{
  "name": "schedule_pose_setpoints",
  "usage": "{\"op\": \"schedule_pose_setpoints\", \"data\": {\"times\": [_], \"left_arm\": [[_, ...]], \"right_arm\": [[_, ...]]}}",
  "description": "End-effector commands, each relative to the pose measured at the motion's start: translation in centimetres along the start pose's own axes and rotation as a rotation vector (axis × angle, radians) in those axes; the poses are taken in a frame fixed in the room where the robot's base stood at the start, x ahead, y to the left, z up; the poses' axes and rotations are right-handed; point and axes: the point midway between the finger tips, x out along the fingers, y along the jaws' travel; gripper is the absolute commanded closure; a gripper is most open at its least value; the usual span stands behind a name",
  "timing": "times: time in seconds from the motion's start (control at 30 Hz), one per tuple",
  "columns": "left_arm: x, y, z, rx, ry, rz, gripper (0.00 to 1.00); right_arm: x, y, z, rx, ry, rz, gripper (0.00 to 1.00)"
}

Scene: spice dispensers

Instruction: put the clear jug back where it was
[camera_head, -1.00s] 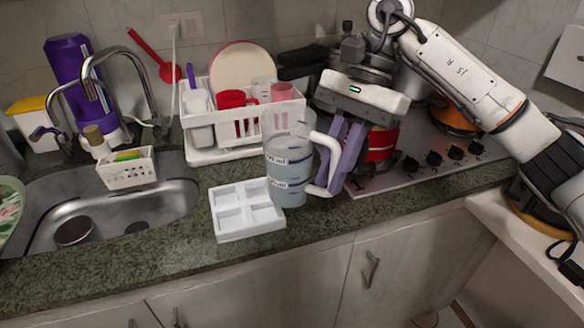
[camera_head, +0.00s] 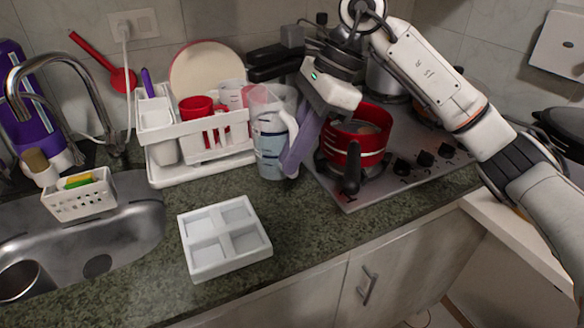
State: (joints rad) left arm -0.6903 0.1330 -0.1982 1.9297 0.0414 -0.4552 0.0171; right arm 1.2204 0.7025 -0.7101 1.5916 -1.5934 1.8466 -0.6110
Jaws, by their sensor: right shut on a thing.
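The clear jug (camera_head: 268,147) has blue measure marks and a white handle. It is upright at the back of the counter, between the dish rack and the stove. My right gripper (camera_head: 296,160) is shut on the jug's handle from the right, its fingers partly hiding the handle. I cannot tell whether the jug's base touches the counter. My left gripper is not in view.
The white dish rack (camera_head: 205,180) with cups and a plate stands close left of the jug. A white tray with compartments (camera_head: 225,272) lies in front. A red pot (camera_head: 372,163) sits on the stove (camera_head: 415,180) at right. The counter (camera_head: 305,235) right of the tray is clear.

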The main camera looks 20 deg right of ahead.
Motion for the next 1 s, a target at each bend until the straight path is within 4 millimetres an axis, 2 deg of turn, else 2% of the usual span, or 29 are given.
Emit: {"op": "schedule_pose_setpoints", "data": {"times": [0.23, 0.63, 0.67, 0.77, 1.0], "left_arm": [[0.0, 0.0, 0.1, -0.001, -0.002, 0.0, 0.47], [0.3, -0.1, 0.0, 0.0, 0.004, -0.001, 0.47], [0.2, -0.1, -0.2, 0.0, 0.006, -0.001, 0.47], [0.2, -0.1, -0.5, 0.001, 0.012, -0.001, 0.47], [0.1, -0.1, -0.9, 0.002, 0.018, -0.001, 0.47]], "right_arm": [[2.8, 0.1, -1.3, 0.0, 0.0, 0.001, 1.0], [3.5, 0.0, -1.6, -0.002, -0.001, -0.002, 1.0], [3.5, 0.0, -1.6, 0.0, 0.001, 0.0, 0.85], [3.4, 0.0, -1.6, 0.0, 0.001, 0.001, 0.69], [3.4, 0.1, -1.6, 0.0, 0.001, 0.001, 0.69]]}}
